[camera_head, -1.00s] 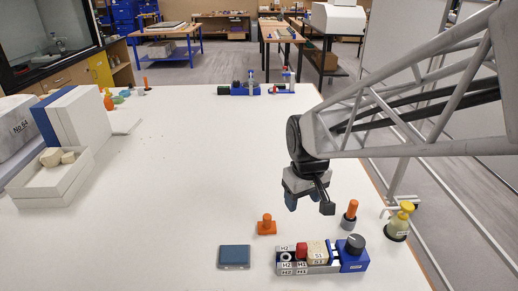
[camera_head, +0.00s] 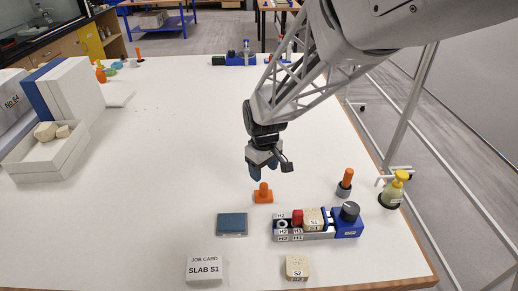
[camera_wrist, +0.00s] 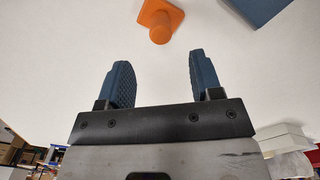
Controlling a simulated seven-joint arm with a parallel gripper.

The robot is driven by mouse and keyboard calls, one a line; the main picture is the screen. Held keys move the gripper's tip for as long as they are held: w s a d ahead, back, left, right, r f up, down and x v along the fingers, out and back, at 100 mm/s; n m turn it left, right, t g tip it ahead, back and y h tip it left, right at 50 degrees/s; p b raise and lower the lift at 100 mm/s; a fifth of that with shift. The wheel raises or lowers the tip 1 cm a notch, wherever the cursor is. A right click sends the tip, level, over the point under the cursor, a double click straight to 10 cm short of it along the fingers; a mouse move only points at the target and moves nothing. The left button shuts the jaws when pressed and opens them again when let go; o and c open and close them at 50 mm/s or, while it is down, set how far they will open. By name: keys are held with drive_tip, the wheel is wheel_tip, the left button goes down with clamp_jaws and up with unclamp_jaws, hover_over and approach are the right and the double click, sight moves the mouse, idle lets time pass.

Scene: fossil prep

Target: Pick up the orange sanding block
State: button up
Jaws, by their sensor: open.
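The orange sanding block (camera_head: 263,194) stands on the white table with its knob handle up, left of the labelled rack. In the wrist view the orange sanding block (camera_wrist: 160,20) shows at the top edge, beyond the fingertips and roughly centred between them. My gripper (camera_head: 262,172) is open and empty, above and just behind the block in the head view. In the wrist view my gripper (camera_wrist: 157,75) has its two blue fingers wide apart with nothing between them. The block is apart from the fingers.
A blue-grey pad (camera_head: 232,224) lies left of the rack (camera_head: 305,232), which holds labelled pieces and a dark knob. An orange-handled tool (camera_head: 345,183) and a yellow-topped bottle (camera_head: 393,190) stand at right. A job card (camera_head: 205,270) and S2 block (camera_head: 297,267) lie in front. The table's middle is clear.

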sight(264, 185)
drive_tip(key=shift+f, duration=1.3)
drive_tip(key=shift+s+f, duration=0.1)
drive_tip(key=shift+f, duration=2.5)
drive_tip(key=c, duration=1)
drive_tip(key=shift+r, duration=0.1)
drive_tip(key=shift+r, duration=4.95)
